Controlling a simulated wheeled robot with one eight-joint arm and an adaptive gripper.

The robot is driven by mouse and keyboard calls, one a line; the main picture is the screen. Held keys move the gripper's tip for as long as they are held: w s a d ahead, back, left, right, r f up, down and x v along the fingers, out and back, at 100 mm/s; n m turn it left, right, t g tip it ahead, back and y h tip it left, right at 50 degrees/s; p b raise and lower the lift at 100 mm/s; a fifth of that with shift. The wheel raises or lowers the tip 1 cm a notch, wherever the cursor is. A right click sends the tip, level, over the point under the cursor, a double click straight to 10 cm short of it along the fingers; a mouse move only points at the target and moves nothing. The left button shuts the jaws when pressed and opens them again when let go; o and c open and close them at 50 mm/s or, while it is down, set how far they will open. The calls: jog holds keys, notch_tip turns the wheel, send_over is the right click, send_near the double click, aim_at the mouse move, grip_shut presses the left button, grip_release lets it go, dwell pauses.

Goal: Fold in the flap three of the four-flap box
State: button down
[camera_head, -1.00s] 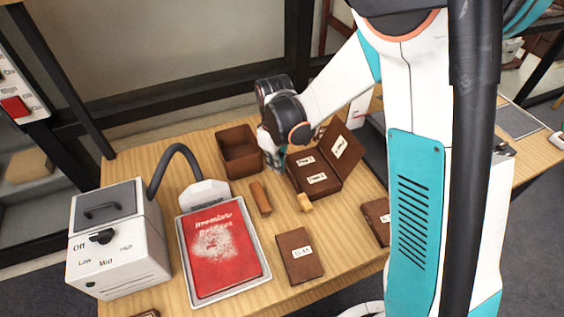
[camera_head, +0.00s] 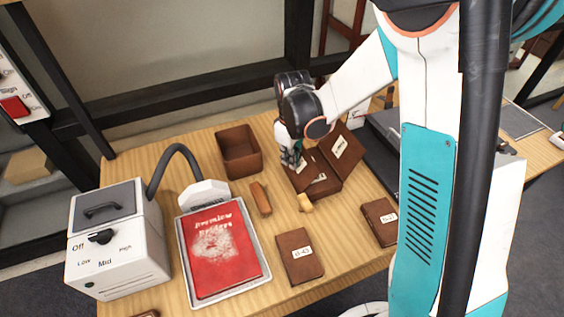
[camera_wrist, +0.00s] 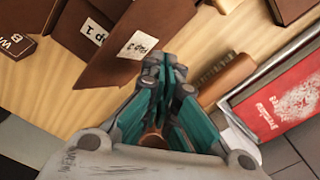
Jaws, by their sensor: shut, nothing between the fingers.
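The brown four-flap box (camera_head: 328,188) stands near the back of the table in the head view. One labelled flap (camera_head: 343,148) stands open, tilted up at its back right. Another labelled flap (camera_head: 318,181) lies low over the front part; my gripper partly hides the box's left side. My gripper (camera_head: 293,164) points down at the box's left edge. In the wrist view my gripper (camera_wrist: 165,66) is shut and empty, with its tips beside a brown panel with a white label (camera_wrist: 138,44). I cannot tell whether they touch it.
A brown open bin (camera_head: 240,152) stands left of the box. Brown labelled books (camera_head: 300,268) (camera_head: 379,214), a red book (camera_head: 222,265) on a tray and a white machine (camera_head: 122,255) fill the front.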

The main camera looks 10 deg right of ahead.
jog(key=a+r+p, duration=0.3)
jog(key=r+p, duration=0.3)
jog(key=r, duration=0.4)
jog(key=shift+s, duration=0.3)
jog(key=s+d+r+m+t+b, duration=0.25)
jog(key=s+d+r, duration=0.25)
jog(key=s+r, duration=0.3)
jog(key=s+d+r+m+t+b, duration=0.1)
jog(key=s+d+m+t, duration=0.1)
jog(key=s, duration=0.3)
jog(key=s+d+r+m+t+b, duration=0.1)
jog(key=s+d+r+m+t, duration=0.1)
jog(key=s, duration=0.3)
jog(key=shift+s+d+m+t, duration=0.15)
jog(key=shift+s+m+t, duration=0.2)
jog(key=shift+m, duration=0.5)
